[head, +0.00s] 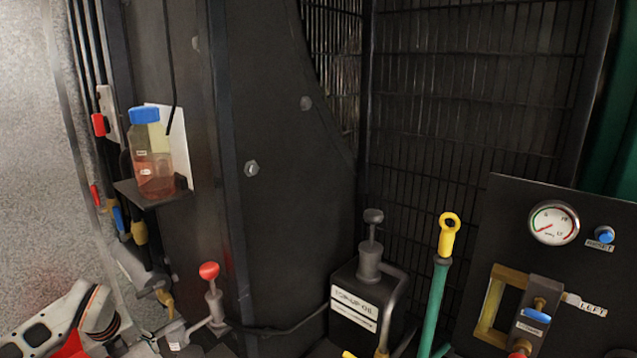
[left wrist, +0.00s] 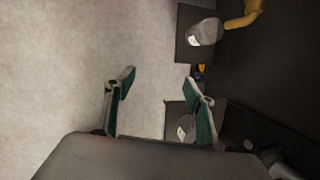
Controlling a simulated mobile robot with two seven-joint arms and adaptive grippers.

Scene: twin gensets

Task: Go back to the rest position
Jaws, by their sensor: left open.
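My left gripper (left wrist: 160,92) is open in the left wrist view, its two green-lined fingers spread apart. The space between the fingertips is empty, with pale floor or wall behind. A clear vessel with a white label (left wrist: 186,130) shows beyond the base of the right-hand finger, partly hidden by it. In the head view a white, red and dark piece of what looks like my left arm (head: 70,325) shows at the bottom left corner; its fingers cannot be made out there. My right gripper is in neither view.
A blue-capped bottle (head: 152,160) stands on a small shelf at the left. A red-knobbed lever (head: 210,280), top-up oil can (head: 355,300), yellow-ringed dipstick (head: 446,240) and gauge panel (head: 510,225) line the front. Another labelled vessel (left wrist: 205,33) and a yellow fitting (left wrist: 243,14) are at the wrist view's top right.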

